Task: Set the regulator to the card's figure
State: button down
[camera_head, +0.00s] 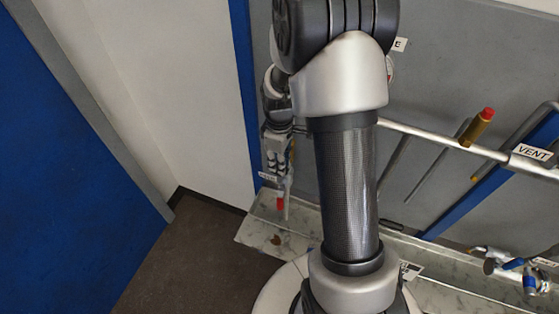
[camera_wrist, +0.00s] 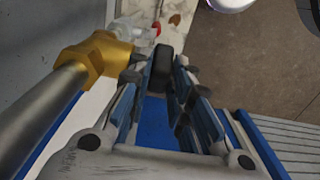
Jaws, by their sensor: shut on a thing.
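In the wrist view my gripper (camera_wrist: 164,76) is shut on a dark knob (camera_wrist: 163,62) between its two blue-padded fingers. A brass fitting (camera_wrist: 98,58) on a grey pipe lies close to the left of the fingers. I take the knob and fitting to be the regulator, though the join between them is hidden. In the head view my gripper (camera_head: 277,150) is at the left end of the pipe, partly behind my arm. A round gauge (camera_head: 390,68) is mostly hidden by my arm, its reading not visible. No card figure is readable.
A clear fitting with a red tip (camera_head: 281,203) hangs just below my gripper. A pipe (camera_head: 430,135) crosses the grey panel, with a red-tipped brass valve (camera_head: 478,127) and a VENT label (camera_head: 533,152). Metal fittings (camera_head: 518,268) lie at lower right. Floor (camera_head: 190,255) is clear at left.

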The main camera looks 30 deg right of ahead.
jog(key=shift+s+d+f+t+y+b, duration=0.25)
jog(key=shift+f+t+y+b, duration=0.35)
jog(key=shift+b, duration=1.7)
jog(key=t+b, duration=0.1)
jog(key=b, duration=0.3)
jog(key=shift+s+d+r+y, duration=0.1)
jog(key=shift+d+r+y, duration=0.1)
jog(key=shift+y, duration=0.1)
jog(key=shift+s+b, duration=0.1)
jog(key=shift+b, duration=0.65)
jog(key=shift+r+t, duration=0.15)
jog(key=shift+t, duration=0.15)
jog(key=shift+a+r, duration=0.1)
jog(key=c, duration=1.7)
grip_release()
jog(key=shift+r, duration=0.1)
